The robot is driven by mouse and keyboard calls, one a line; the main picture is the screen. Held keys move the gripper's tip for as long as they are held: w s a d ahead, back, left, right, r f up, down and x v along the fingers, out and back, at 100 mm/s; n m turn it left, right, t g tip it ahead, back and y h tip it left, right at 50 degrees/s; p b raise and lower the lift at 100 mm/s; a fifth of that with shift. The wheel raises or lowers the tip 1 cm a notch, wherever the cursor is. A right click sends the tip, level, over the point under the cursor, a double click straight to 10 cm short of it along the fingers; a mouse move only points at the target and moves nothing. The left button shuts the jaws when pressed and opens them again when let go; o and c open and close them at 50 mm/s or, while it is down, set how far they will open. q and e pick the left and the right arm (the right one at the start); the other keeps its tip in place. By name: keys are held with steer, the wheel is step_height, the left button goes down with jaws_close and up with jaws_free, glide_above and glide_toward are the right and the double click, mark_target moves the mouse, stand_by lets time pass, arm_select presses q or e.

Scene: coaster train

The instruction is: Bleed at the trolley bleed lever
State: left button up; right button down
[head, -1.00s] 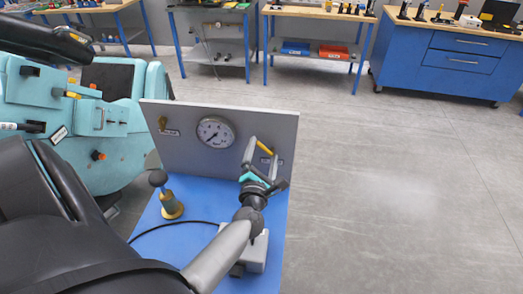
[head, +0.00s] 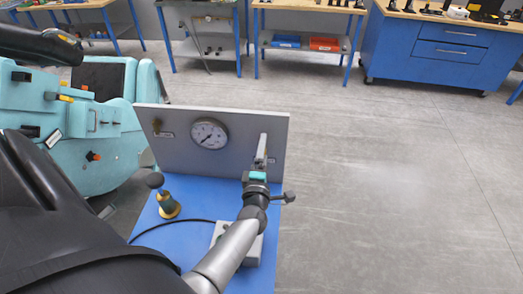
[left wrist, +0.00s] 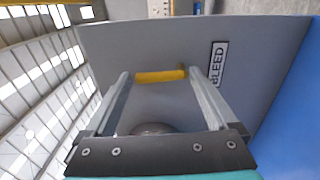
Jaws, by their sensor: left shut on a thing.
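The yellow bleed lever (left wrist: 160,76) sits on the grey panel beside the BLEED label (left wrist: 218,64). My left gripper (left wrist: 160,80) has one finger at each end of the lever and is shut on it. In the head view my left gripper (head: 263,142) is at the right part of the panel (head: 240,126), its fingers seen nearly edge-on, hiding the lever. My right gripper is not in view.
A black-knobbed handle on a yellow base (head: 166,203) stands on the blue trolley top (head: 195,190), near a black cable. A turquoise machine (head: 110,140) stands left. Floor to the right is clear.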

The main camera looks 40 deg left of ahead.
arm_select(q)
steer(key=shift+d+m, duration=0.1)
steer(key=shift+m, duration=0.2)
steer(key=o, duration=1)
steer(key=shift+p+v, duration=1.55)
steer(key=shift+v, duration=6.1)
